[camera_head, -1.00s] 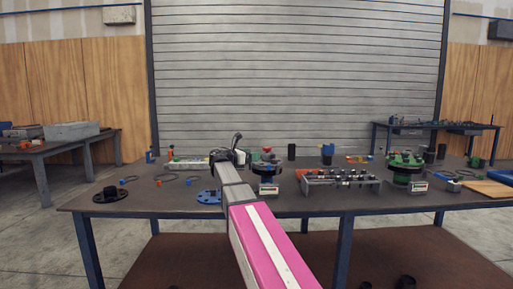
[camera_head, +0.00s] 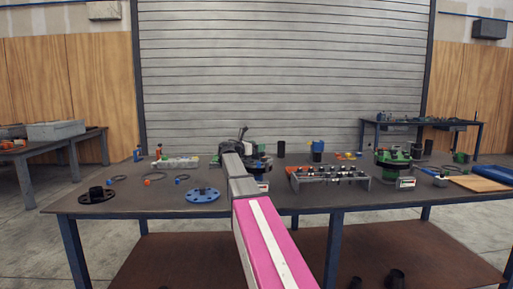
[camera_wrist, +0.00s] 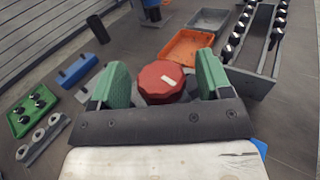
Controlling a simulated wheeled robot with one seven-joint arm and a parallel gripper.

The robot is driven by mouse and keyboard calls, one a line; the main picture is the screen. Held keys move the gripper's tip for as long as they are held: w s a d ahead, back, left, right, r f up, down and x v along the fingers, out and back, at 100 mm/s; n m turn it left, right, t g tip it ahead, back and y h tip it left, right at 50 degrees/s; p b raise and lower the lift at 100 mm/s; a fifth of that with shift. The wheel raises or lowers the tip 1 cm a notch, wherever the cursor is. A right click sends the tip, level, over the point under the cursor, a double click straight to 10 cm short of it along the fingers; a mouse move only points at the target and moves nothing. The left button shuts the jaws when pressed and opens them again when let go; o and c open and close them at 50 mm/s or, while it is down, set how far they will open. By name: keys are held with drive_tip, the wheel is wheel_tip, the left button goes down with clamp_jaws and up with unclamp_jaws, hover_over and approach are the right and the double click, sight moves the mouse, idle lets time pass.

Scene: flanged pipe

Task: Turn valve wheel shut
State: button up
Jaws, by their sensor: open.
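The valve wheel (camera_wrist: 161,84) is a red, many-sided knob with a white mark on its top. It shows in the wrist view between the two green fingers of my gripper (camera_wrist: 163,72). My gripper is open, with one finger on each side of the wheel. I cannot tell whether either finger touches it. The lower part of the wheel is hidden behind the dark gripper bar. In the head view my arm covers the wheel, and my gripper (camera_head: 240,147) is over the middle of the table.
On the table (camera_head: 165,226), a blue flange (camera_head: 202,195) lies to the left of my arm. A rack of fittings (camera_head: 329,177) and a green-topped valve (camera_head: 393,158) stand to the right. An orange tray (camera_wrist: 185,47) lies beyond the wheel.

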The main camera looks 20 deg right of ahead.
drive_tip(key=shift+d, duration=0.1)
drive_tip(key=c, duration=0.9)
drive_tip(key=shift+c, duration=0.2)
drive_tip(key=shift+w+g, duration=0.1)
drive_tip(key=shift+g, duration=0.4)
drive_tip(key=shift+w+m+g+h, duration=0.1)
drive_tip(key=shift+m+g+h, duration=0.2)
drive_tip(key=shift+m+g, duration=0.45)
drive_tip(key=m+g, duration=0.3)
drive_tip(key=g, duration=0.2)
drive_tip(key=shift+m+g+y, duration=0.45)
drive_tip(key=shift+m+g, duration=0.7)
drive_tip(key=shift+g, duration=0.35)
drive_tip(key=shift+m+g+y, duration=0.45)
drive_tip(key=shift+m+g, duration=0.65)
drive_tip(key=shift+g, duration=0.65)
